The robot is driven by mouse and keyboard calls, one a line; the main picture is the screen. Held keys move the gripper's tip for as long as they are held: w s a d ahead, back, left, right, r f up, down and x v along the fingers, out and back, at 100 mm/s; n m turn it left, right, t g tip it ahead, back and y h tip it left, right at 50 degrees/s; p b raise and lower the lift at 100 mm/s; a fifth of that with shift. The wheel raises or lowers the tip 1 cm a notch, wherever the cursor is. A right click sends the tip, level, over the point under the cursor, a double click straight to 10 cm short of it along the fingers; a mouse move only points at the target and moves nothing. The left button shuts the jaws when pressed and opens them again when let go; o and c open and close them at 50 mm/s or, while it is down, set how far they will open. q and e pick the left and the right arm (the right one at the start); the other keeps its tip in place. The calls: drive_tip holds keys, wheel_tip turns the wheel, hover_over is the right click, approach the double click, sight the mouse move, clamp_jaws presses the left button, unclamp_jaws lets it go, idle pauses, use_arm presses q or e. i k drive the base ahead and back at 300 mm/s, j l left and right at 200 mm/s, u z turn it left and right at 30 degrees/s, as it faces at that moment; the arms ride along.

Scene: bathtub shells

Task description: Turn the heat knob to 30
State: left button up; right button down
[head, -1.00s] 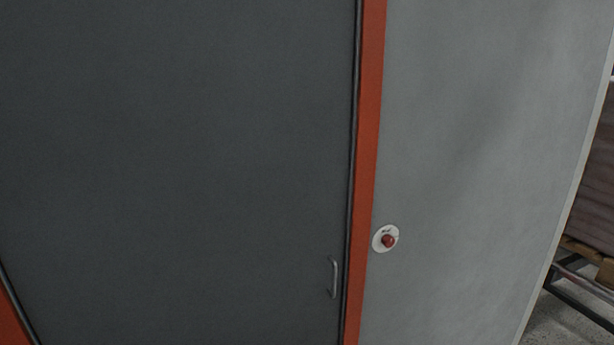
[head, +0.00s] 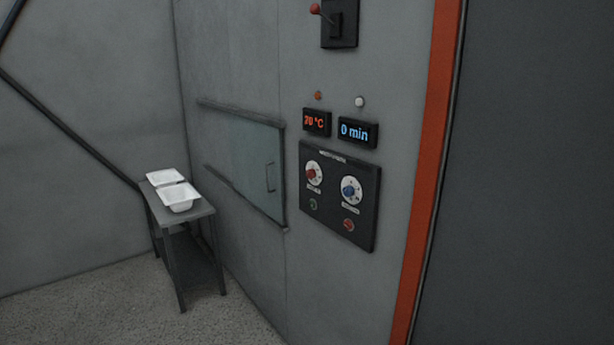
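The heat knob (head: 311,173) is a small red knob on a white dial, at the upper left of a dark control panel (head: 332,222) on the grey wall. Above it a display (head: 317,122) shows red digits that look like 20 or 30 °C; the first digit is too blurred to tell. To the right of the heat knob is a blue knob (head: 349,190) on a white dial, under a display (head: 357,133) reading 0 min in blue. Neither of my grippers is in view.
A lever with a red ball (head: 315,9) sits above the displays. A sliding glass hatch (head: 259,165) is left of the panel. A small table (head: 207,210) with white trays (head: 179,197) stands at the left. An orange door frame (head: 425,180) is at the right.

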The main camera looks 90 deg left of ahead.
sight(311, 174)
drive_tip(key=u, duration=2.9)
